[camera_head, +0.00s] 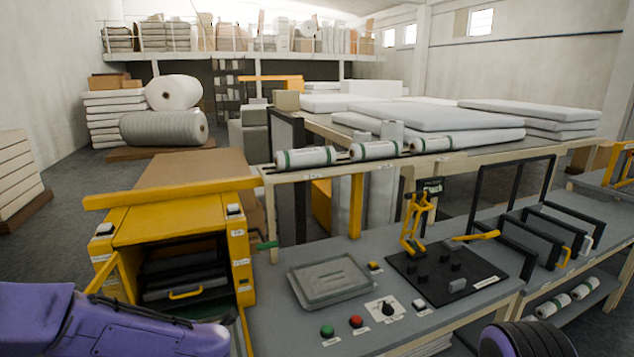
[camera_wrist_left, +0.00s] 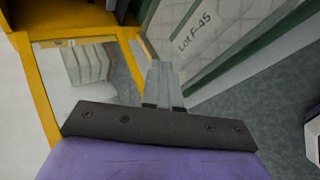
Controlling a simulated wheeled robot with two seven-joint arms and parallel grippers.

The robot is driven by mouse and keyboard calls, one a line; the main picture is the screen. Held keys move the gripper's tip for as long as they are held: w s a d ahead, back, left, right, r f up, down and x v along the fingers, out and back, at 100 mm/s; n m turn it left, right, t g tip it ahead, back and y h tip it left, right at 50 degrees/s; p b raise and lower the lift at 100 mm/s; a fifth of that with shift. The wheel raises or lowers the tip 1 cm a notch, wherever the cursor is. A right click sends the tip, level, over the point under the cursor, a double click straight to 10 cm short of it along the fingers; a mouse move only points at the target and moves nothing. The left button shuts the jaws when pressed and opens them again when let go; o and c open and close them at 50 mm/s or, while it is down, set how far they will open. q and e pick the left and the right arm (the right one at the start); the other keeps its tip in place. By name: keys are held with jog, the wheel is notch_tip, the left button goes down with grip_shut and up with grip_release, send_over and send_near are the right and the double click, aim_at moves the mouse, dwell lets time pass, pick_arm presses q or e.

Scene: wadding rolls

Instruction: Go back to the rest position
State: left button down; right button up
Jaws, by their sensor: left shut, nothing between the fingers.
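My left arm (camera_head: 140,325) comes in low at the left of the head view, in front of the yellow machine; its fingers do not show clearly there. In the left wrist view my left gripper (camera_wrist_left: 160,70) is shut, with its grey fingers together and nothing held. My right gripper is not in view; only a dark rounded part with purple, which seems to be my right arm, shows at the bottom right of the head view.
The yellow machine (camera_head: 185,213) stands close to my left arm. The grey bench (camera_head: 270,318) holds a tray (camera_head: 330,280), buttons and a black fixture plate (camera_head: 445,275). White rolls (camera_head: 305,157) lie on a rail behind.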

pick_arm(q)
jog(key=s+d+f+m+t+h+b, duration=0.1)
jog(key=s+f+m+b, duration=0.1)
jog(key=s+f+m, duration=0.6)
jog(key=s+d+f+m+h+b, duration=0.15)
jog(key=s+f+m, duration=0.3)
jog(key=f, duration=0.55)
jog(key=s+a+f+m+g+b, duration=0.1)
jog(key=s+f+m, duration=0.1)
jog(key=s+f, duration=0.2)
jog(key=s+a+f+m+g+h+b, duration=0.1)
jog(key=s+f, duration=0.4)
jog(key=s, duration=0.5)
jog(key=s+a+f+m+g+b, duration=0.1)
jog(key=s+f+m, duration=0.3)
jog(key=s, duration=0.4)
jog(key=shift+a+f+m+g+b, duration=0.2)
jog(key=shift+f+m+g+b, duration=0.05)
jog(key=shift+m+g+b, duration=0.5)
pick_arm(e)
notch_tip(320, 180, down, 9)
pick_arm(q)
jog(key=shift+h, duration=0.25)
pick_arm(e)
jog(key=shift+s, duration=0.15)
